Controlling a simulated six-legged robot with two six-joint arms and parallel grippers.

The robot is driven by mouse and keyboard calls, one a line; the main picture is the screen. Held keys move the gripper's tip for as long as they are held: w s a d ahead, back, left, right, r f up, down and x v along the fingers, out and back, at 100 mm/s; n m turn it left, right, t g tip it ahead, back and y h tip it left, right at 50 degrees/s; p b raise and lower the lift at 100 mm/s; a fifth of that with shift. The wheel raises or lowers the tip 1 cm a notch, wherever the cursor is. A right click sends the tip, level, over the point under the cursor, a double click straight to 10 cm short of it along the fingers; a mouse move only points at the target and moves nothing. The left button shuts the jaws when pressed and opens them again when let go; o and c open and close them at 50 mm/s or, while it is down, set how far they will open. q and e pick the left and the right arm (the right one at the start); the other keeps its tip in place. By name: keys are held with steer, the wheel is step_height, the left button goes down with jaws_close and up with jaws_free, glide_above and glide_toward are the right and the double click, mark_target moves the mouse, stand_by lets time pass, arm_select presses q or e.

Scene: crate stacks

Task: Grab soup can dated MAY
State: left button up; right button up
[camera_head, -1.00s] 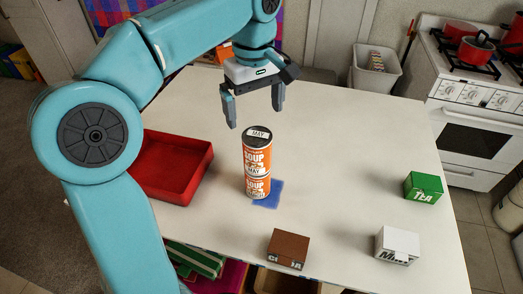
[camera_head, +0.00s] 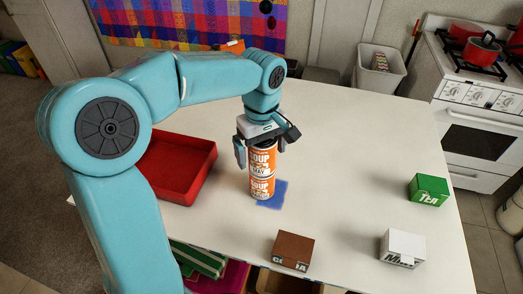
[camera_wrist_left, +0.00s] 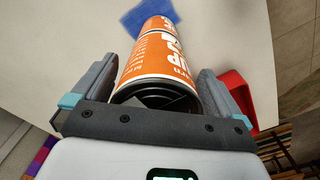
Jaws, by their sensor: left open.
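Two orange-and-white soup cans stand stacked on the white table. The upper soup can (camera_head: 262,157) has MAY on its label, and it shows large in the left wrist view (camera_wrist_left: 153,65). The lower soup can (camera_head: 262,188) stands beneath it, at the edge of a blue square (camera_head: 280,190). My left gripper (camera_head: 262,152) is open, pointing down, with one finger on each side of the upper can. In the left wrist view the can lies between the fingers, and contact cannot be told. My right gripper is not in view.
A red tray (camera_head: 204,178) lies left of the cans. A brown box (camera_head: 292,250), a white box (camera_head: 402,247) and a green tea box (camera_head: 428,189) stand to the right and front. The table's middle right is clear.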

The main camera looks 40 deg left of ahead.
arm_select(q)
steer(key=shift+w+a+f, duration=0.1)
steer(key=shift+w, duration=0.05)
steer(key=shift+c, duration=0.7)
steer(key=shift+w, duration=0.1)
steer(key=c, duration=0.5)
steer(key=shift+d, duration=0.2)
steer(key=c, duration=0.8)
steer(key=shift+o, duration=0.2)
steer(key=shift+a, duration=0.1)
